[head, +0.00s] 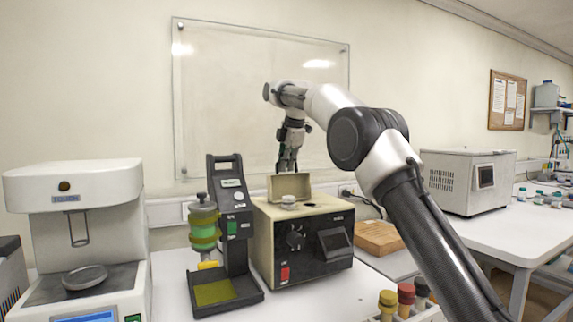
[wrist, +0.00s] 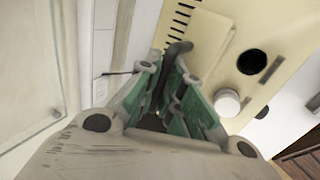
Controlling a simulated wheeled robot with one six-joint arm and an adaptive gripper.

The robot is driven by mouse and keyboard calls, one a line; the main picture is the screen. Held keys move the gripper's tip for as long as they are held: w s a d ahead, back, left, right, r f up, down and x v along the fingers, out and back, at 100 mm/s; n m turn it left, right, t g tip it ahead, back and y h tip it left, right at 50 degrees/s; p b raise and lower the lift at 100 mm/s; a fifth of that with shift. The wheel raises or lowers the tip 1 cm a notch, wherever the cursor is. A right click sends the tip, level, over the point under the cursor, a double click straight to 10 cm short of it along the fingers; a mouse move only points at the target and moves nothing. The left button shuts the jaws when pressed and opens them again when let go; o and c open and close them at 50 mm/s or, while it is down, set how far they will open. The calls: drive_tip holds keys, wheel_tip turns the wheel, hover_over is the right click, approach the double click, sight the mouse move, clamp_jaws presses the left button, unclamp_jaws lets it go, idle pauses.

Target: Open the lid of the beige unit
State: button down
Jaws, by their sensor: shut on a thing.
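The beige unit (head: 262,235) stands on the bench with a black front panel, a dial and a red switch. Its beige lid (head: 307,187) stands raised, roughly upright, at the top. The lid also shows in the wrist view (wrist: 208,45), with a dark bent handle (wrist: 177,48). My gripper (head: 287,166) points down at the lid's upper edge. In the wrist view its green-padded fingers (wrist: 176,90) close around the handle; the exact contact is partly hidden. A dark round opening (wrist: 252,62) and a white knob (wrist: 228,103) show on the unit's top.
A black stand with a green-yellow vessel (head: 204,224) is close on the left, beside a white machine (head: 75,205). A wooden block (head: 378,238) and capped bottles (head: 388,300) lie right of the unit. A glass board (head: 235,100) hangs behind.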

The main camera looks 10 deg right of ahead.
drive_tip(key=c, duration=1.8)
unclamp_jaws()
drive_tip(key=shift+c, duration=0.2)
drive_tip(key=v, duration=0.6)
drive_tip(key=shift+s+r, duration=0.1)
drive_tip(key=shift+r, duration=0.1)
drive_tip(key=shift+s+r, duration=0.25)
drive_tip(key=shift+r, duration=0.2)
drive_tip(key=shift+d, duration=0.1)
